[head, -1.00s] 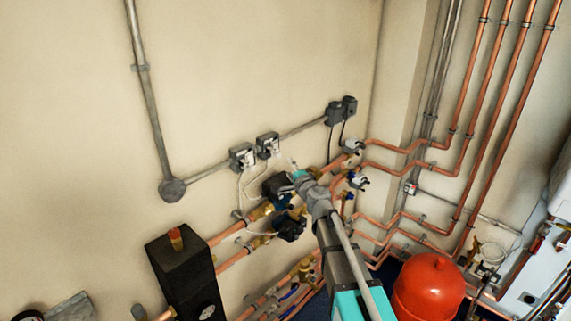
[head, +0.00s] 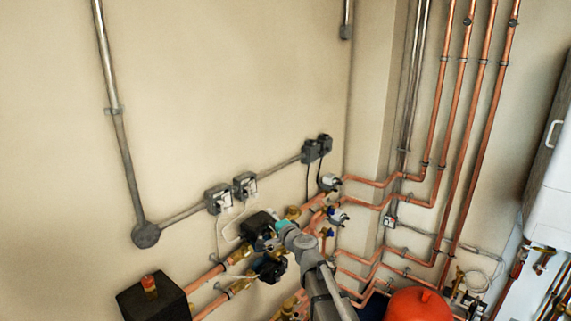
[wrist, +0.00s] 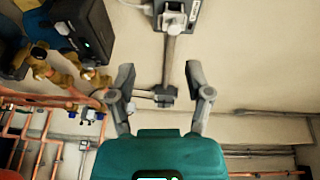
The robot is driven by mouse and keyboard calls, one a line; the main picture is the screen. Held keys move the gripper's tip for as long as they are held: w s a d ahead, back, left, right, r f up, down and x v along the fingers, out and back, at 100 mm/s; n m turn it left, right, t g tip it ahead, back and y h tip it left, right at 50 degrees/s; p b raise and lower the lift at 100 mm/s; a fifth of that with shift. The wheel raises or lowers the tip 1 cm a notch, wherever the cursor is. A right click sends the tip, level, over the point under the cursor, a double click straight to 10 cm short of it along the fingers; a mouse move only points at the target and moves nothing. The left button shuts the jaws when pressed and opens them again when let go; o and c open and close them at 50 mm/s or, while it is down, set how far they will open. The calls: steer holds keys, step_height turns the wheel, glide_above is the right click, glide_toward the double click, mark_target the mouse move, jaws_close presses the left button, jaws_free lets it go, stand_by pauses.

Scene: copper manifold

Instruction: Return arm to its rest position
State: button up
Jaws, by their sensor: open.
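My arm reaches up from the bottom of the head view toward the copper manifold (head: 225,268) on the wall. Behind the fingers are the beige wall and a grey conduit (wrist: 172,60). A black pump unit (wrist: 85,28) with brass fittings is at upper left in the wrist view, apart from the fingers.
Wall switches (head: 219,198) and conduit run above the manifold. Copper pipes (head: 455,130) climb the wall at right. A red vessel (head: 418,306) stands at lower right, and a black box (head: 153,300) at lower left.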

steer(key=s+d+f+n+g+h+b, duration=0.1)
steer(key=s+d+f+n+g+b, duration=0.35)
steer(key=f, duration=0.55)
steer(key=s+d+f+n+g+h+b, duration=0.1)
steer(key=s+d+f+n+g+b, duration=0.25)
steer(key=s+f, duration=0.55)
steer(key=s+d+f+n+g+h+b, duration=0.2)
steer(key=s+d+f+g+h+b, duration=0.3)
steer(key=s+d+f, duration=0.8)
steer(key=d+g+h, duration=0.1)
steer(key=h, duration=0.1)
steer(key=shift+d+g+h+b, duration=0.3)
steer(key=shift+d+h+b, duration=0.1)
steer(key=shift+f, duration=0.1)
stand_by(0.7)
